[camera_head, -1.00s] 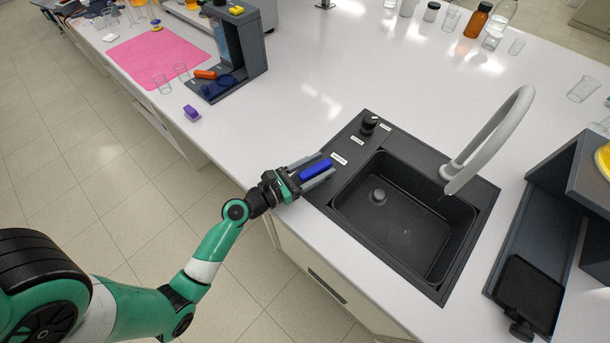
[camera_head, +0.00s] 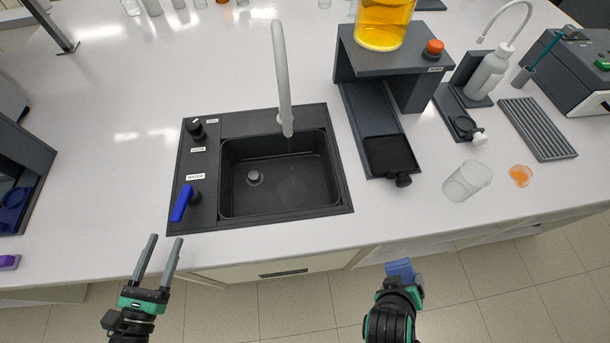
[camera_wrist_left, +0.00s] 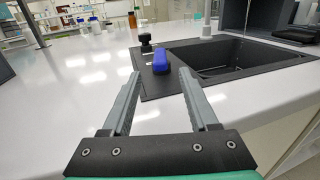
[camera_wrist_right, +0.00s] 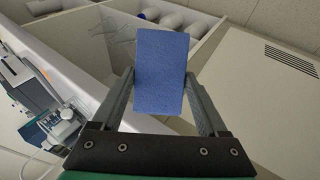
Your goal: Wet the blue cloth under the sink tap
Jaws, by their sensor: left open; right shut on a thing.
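The blue cloth (camera_head: 400,270) is a small flat rectangle held in my right gripper (camera_head: 402,284), in front of the counter edge and to the right of the sink. It shows flat between the fingers in the right wrist view (camera_wrist_right: 160,70). The black sink (camera_head: 235,205) is set in the counter. The pale tap (camera_head: 283,75) arches over its basin, and a faint thin line shows below the spout; I cannot tell if it is running water. A blue lever handle (camera_head: 181,204) sits at the sink's front left. My left gripper (camera_head: 165,238) is open and empty, in front of the lever and apart from it.
A black knob (camera_head: 195,128) stands behind the lever. Right of the sink are a dark stand (camera_head: 388,62) with a yellow vessel (camera_head: 384,22), a black tray (camera_head: 390,156) and a clear beaker (camera_head: 467,181). The counter left of the sink is mostly clear.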

